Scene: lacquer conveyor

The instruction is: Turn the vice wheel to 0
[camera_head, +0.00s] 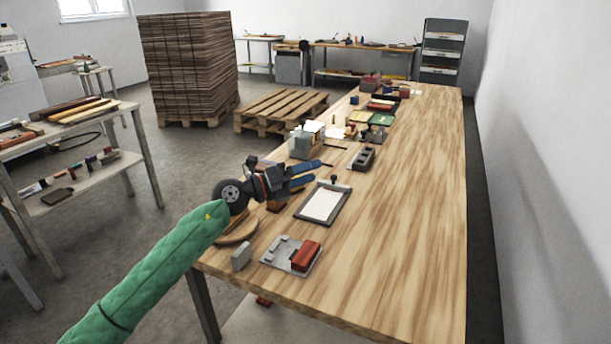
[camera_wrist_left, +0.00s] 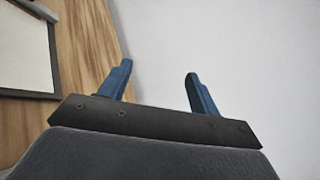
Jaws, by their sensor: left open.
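My left gripper (camera_head: 320,172) is open and empty, with its blue fingers above the workbench (camera_head: 400,210), near the clipboard. In the left wrist view its two fingers (camera_wrist_left: 158,70) stand apart with nothing between them. I cannot clearly pick out the vice wheel or any number on it. A grey blocky device (camera_head: 303,146) stands on the bench behind the gripper, partly hidden; I cannot tell if it is the vice. My right gripper is not in view.
A clipboard (camera_head: 322,204) with white paper lies beside the gripper. Nearer are a grey plate (camera_head: 281,250) with a red block (camera_head: 306,255) and a small grey block (camera_head: 241,257). Several tools crowd the far bench. The bench's right side is clear.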

